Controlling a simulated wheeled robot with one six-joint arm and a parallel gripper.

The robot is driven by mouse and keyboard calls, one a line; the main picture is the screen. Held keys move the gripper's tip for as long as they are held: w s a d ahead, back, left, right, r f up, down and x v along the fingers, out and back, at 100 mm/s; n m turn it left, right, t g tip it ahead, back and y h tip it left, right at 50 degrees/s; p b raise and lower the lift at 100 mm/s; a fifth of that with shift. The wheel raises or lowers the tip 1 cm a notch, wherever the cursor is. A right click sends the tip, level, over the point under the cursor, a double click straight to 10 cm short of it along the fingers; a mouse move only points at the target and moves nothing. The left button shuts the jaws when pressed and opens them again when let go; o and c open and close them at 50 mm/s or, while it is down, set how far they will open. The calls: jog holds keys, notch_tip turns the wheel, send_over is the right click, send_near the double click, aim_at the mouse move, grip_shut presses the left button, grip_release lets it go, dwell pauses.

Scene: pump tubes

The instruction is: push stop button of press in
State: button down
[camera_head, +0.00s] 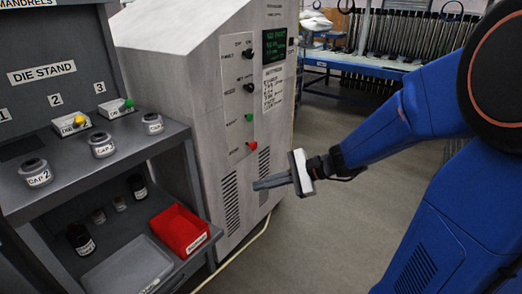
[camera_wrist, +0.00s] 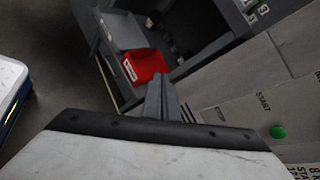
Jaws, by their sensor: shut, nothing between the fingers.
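The press (camera_head: 195,70) is a pale grey cabinet with a control panel on its front in the head view. Its red stop button (camera_head: 252,145) is the lowest on the panel, below the green start button (camera_head: 249,117). My gripper (camera_head: 256,186) is shut and empty. In the head view its tips point left toward the vented lower panel, below the red button. In the wrist view the shut fingers (camera_wrist: 157,80) show at centre, with the green button (camera_wrist: 278,132) at lower right. The red button is not visible in the wrist view.
A dark die stand (camera_head: 95,155) with caps stands left of the press. A red bin (camera_head: 180,231) and a grey tray (camera_head: 125,266) are on its lower shelf. A blue bench (camera_head: 365,67) stands behind. The floor (camera_head: 320,220) beside the press is clear.

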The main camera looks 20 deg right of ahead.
aim_at(255, 146)
jog(key=w+d+f+m+t+h, duration=0.1)
jog(key=w+d+f+m+t, duration=0.1)
jog(key=w+d+m+t, duration=0.2)
jog(key=w+d+f+m+t+h, duration=0.1)
jog(key=w+d+f+m+t, duration=0.2)
jog(key=w+d+m, duration=0.6)
jog(key=w+d+t, duration=0.2)
jog(key=w, duration=0.3)
jog(key=shift+f+m, duration=0.2)
jog(key=shift+m, duration=0.2)
jog(key=shift+w+a, duration=0.15)
jog(key=x, duration=1.3)
jog(key=shift+w+a, duration=0.1)
jog(key=shift+w, duration=0.25)
jog(key=shift+x, duration=0.95)
jog(key=shift+r, duration=0.2)
